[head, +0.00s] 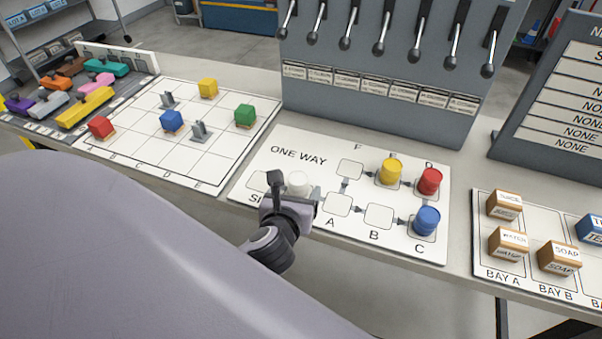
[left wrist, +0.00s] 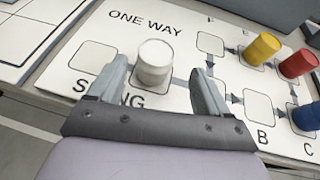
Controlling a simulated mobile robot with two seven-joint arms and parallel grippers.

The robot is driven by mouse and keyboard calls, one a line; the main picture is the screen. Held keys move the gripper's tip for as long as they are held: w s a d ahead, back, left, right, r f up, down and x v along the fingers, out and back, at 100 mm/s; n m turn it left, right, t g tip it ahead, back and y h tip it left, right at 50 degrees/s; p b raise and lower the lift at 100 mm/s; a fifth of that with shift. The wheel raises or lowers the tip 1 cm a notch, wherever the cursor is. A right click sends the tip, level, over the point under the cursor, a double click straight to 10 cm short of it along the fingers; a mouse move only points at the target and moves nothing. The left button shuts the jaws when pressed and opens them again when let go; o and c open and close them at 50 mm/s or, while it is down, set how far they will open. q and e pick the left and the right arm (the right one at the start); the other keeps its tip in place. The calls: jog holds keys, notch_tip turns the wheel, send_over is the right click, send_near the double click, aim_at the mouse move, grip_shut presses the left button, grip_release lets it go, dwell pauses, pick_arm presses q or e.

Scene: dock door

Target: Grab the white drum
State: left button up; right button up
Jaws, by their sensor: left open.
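The white drum (head: 299,184) stands upright on the ONE WAY board (head: 262,202), left of the empty square marked A. In the left wrist view the white drum (left wrist: 154,63) stands ahead of and between the two open fingers. My left gripper (head: 290,190) is in front of the drum and partly hides it. It also shows in the left wrist view (left wrist: 160,88), with a gap on each side of the drum. I cannot tell whether the fingertips reach around it. My right gripper is not in view.
Yellow (head: 391,171), red (head: 429,181) and blue (head: 426,221) drums stand on the board's right side. A grid board (head: 150,150) with coloured cubes is at left. Labelled boxes stand on the bay board (head: 520,285) at right. A lever panel (head: 380,95) rises behind.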

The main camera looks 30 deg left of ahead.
aim_at(299, 177)
pick_arm(q)
jog(key=shift+w+a+f, duration=0.15)
jog(key=shift+w+a, duration=0.1)
jog(key=shift+w, duration=0.35)
jog(key=shift+a+x, duration=0.15)
jog(key=shift+x, duration=1.25)
jog(key=shift+a+x, duration=0.15)
jog(key=shift+x, duration=1.3)
jog(key=shift+s, duration=0.1)
jog(key=c, duration=1.1)
